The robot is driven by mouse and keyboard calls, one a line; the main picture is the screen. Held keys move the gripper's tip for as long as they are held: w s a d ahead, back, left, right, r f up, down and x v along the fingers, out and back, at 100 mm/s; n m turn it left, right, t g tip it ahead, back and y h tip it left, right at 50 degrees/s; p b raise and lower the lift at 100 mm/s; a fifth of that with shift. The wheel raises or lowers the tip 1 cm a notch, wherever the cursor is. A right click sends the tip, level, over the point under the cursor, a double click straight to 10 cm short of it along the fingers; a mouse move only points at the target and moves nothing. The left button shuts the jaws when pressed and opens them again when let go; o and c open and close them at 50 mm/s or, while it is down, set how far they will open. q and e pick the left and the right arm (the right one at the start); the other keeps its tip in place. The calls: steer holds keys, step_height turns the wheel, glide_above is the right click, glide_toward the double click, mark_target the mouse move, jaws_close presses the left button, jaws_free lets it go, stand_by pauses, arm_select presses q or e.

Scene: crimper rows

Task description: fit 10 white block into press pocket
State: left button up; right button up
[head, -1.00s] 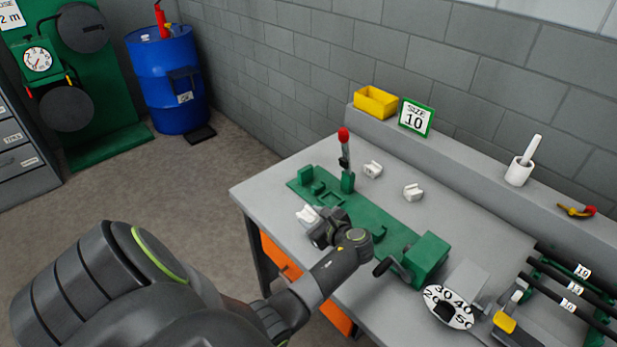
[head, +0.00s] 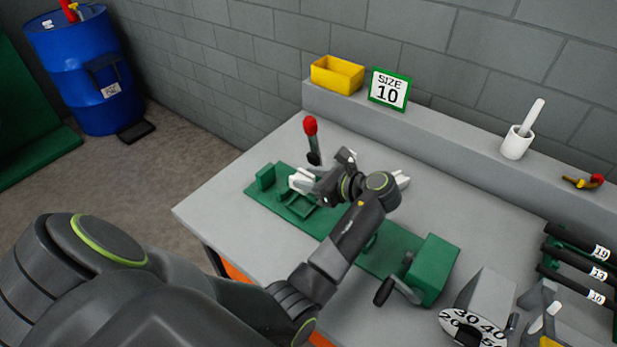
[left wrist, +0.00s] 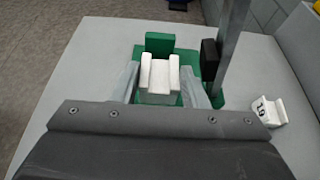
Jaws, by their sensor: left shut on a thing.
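My left gripper (head: 312,188) is shut on a white U-shaped block (left wrist: 158,80). In the left wrist view the block sits between the two pale fingers, its channel facing up; no number shows on it. In the head view the block (head: 299,180) is over or at the pocket end of the green press (head: 399,250). The square press pocket (head: 296,206) is partly covered by the gripper, so I cannot tell whether the block touches it. A loose white block marked 19 (left wrist: 268,111) lies on the table to the right. My right gripper is not in view.
The press lever with a red knob (head: 310,126) stands close beside the gripper. Another bit of loose white block (head: 402,179) shows behind my wrist. A yellow bin (head: 337,75), a SIZE 10 sign (head: 389,89) and a white cup (head: 516,143) stand on the back ledge.

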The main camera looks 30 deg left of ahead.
arm_select(q)
steer(key=shift+w+a+r+p, duration=0.1)
steer(key=shift+p, duration=0.6)
steer(key=shift+f, duration=0.25)
step_height(320, 180, down, 4)
steer(key=shift+r+b, duration=0.2)
steer(key=shift+b, duration=0.6)
steer(key=shift+f+b, duration=0.35)
steer(key=shift+f, duration=0.65)
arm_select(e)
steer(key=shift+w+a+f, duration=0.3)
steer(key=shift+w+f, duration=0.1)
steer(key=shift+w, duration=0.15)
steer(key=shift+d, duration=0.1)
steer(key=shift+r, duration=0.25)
arm_select(q)
steer(key=shift+p, duration=0.6)
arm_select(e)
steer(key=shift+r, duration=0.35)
